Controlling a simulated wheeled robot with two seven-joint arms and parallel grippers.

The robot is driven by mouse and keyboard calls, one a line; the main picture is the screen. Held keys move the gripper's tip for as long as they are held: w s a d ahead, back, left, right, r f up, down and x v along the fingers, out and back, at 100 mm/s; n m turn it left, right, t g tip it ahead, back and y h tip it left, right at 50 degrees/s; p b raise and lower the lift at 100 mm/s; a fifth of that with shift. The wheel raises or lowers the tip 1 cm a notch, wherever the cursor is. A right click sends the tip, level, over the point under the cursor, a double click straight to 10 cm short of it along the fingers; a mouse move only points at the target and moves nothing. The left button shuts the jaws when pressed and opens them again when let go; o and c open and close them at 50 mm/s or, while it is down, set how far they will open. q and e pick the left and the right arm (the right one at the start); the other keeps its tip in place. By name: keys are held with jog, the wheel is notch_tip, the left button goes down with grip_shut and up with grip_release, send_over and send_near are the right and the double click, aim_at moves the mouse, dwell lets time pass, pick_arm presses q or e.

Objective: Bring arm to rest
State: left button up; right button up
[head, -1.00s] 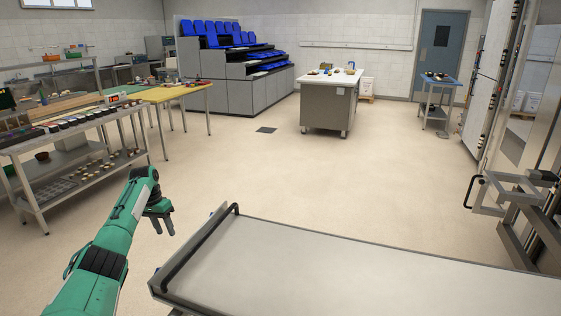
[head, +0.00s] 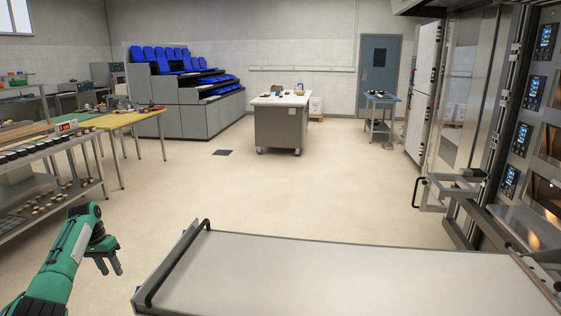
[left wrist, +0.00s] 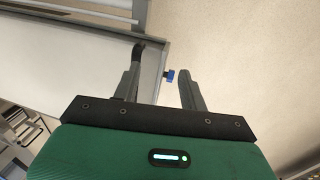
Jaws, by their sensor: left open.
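My left arm is green and comes in at the lower left of the head view. Its gripper (head: 109,265) points down over the floor, left of the loader's end, and holds nothing. In the left wrist view the two dark fingers (left wrist: 160,90) are apart with nothing between them. The pale loader bed (head: 340,275) lies in front of me, with a black handle bar (head: 178,262) along its left end. The bed (left wrist: 75,75) also shows behind the fingers in the left wrist view. My right gripper does not show.
Deck ovens (head: 525,135) stand at the right, beside a metal frame with a black handle (head: 417,192). A steel shelf table (head: 50,160) and a yellow-topped table (head: 125,118) stand at the left. A white-topped counter (head: 280,100) stands further back. The floor (head: 270,190) between is clear.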

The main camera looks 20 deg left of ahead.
pick_arm(q)
jog(key=d+f+m+g+y, duration=0.2)
jog(key=d+f+m+y, duration=0.15)
jog(key=d+f, duration=1.2)
jog(key=s+d+f+m+t, duration=0.1)
jog(key=s+d+f, duration=0.1)
jog(key=d, duration=0.6)
jog(key=s+d+f+m, duration=0.1)
jog(key=s+d+f, duration=0.15)
jog(key=d, duration=0.65)
jog(key=s+d+m+t, duration=0.1)
jog(key=s+d, duration=0.7)
jog(key=d, duration=0.5)
jog(key=s+d+r+n+t+h, duration=0.1)
jog(key=s+d+r+t+h, duration=0.15)
jog(key=s+d+r, duration=0.85)
notch_tip(320, 180, down, 32)
jog(key=d+y, duration=0.1)
jog(key=s+a+f+g+p, duration=0.1)
jog(key=s+a+f+g, duration=0.1)
jog(key=s+f, duration=1.5)
jog(key=shift+s+a+f+p, duration=0.3)
jog(key=shift+s+a+f, duration=0.1)
jog(key=shift+s+a, duration=0.25)
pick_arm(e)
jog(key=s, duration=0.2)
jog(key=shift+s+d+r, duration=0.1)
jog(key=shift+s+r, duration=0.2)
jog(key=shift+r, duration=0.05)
